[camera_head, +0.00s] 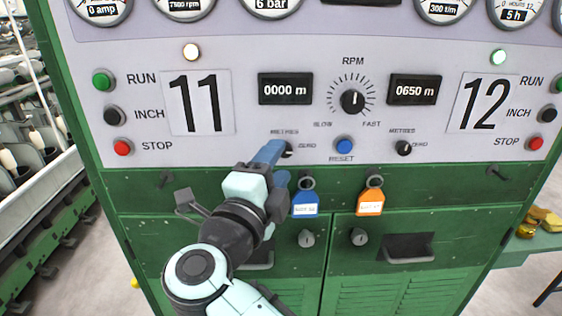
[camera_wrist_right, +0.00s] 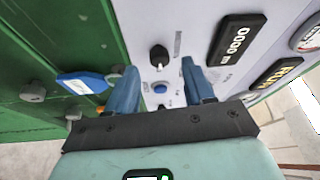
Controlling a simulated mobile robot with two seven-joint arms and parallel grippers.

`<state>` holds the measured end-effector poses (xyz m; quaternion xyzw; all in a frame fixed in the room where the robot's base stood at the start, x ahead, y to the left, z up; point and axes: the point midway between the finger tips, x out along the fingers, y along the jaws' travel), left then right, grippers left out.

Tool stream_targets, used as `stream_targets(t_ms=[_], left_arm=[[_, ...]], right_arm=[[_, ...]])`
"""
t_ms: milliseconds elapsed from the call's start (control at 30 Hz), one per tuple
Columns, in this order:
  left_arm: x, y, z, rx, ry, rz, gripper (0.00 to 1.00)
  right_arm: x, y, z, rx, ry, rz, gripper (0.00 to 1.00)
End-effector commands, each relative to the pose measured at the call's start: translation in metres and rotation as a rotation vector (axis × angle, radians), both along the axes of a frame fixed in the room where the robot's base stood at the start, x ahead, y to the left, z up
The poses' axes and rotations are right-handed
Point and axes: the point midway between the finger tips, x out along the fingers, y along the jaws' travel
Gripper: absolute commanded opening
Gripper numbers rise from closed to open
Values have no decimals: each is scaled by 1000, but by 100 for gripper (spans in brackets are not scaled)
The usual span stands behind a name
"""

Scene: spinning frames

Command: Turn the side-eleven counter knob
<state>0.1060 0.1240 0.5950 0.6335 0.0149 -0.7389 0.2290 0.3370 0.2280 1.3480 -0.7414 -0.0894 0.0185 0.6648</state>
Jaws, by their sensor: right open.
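The side-eleven counter knob (camera_head: 288,150) is a small black knob under the 0000 m display (camera_head: 286,89), marked METRES and ZERO. In the head view my right gripper's upper finger partly hides it. The wrist view shows the knob (camera_wrist_right: 158,54) whole, ahead of the fingertips and roughly centred between them. In the wrist view the gripper (camera_wrist_right: 158,68) holds nothing, and I see no finger contact with the knob. My left gripper is not in view.
The blue RESET button (camera_head: 344,145), the RPM dial (camera_head: 352,101) and the side-twelve knob (camera_head: 403,148) lie to the right. A blue tag (camera_head: 305,204) and an orange tag (camera_head: 370,202) hang below. Green cabinet doors (camera_head: 385,285) with handles are underneath.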

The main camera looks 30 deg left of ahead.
Motion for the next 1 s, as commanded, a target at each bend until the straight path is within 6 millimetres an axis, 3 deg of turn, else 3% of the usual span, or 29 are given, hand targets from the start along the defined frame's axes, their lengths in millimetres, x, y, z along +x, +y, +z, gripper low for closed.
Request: stream_targets(t_ms=[200, 433, 633, 1000], left_arm=[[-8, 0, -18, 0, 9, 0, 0], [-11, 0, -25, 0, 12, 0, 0], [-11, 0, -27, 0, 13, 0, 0], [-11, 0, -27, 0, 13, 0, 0]], right_arm=[[-53, -7, -7, 1, 1, 5, 52], [-91, -14, -10, 2, 1, 3, 52], [-103, -16, -10, 2, 1, 1, 52], [-103, -16, -10, 2, 0, 1, 52]])
